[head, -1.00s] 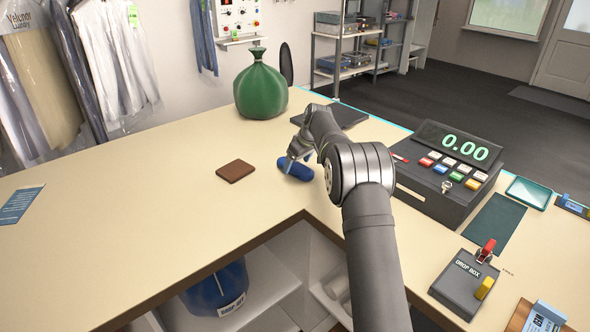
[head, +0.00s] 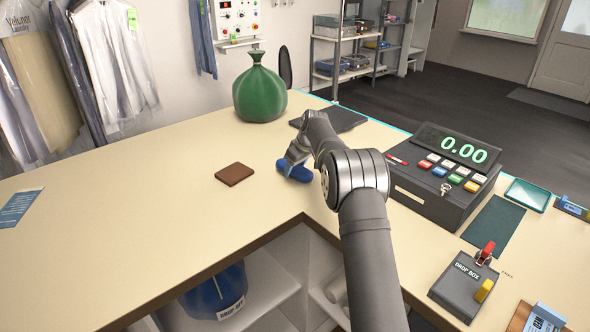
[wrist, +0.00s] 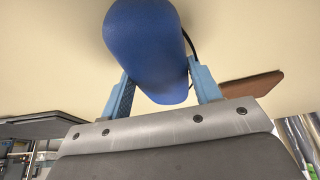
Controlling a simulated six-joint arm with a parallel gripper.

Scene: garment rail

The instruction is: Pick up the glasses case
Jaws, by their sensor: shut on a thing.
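The glasses case is a blue rounded case (head: 295,171) at the counter's middle, partly hidden by my gripper in the head view. My gripper (head: 287,166) is shut on it. In the wrist view the blue case (wrist: 148,45) fills the space between the two light-blue fingers of my gripper (wrist: 160,85). I cannot tell for certain whether the case still touches the counter or is slightly above it.
A brown wallet (head: 234,174) lies left of the case on the cream counter (head: 130,215). A green sack (head: 260,92) and a dark flat pad (head: 340,119) are behind. The cash register (head: 445,175) stands right of my arm. The counter's left part is mostly clear.

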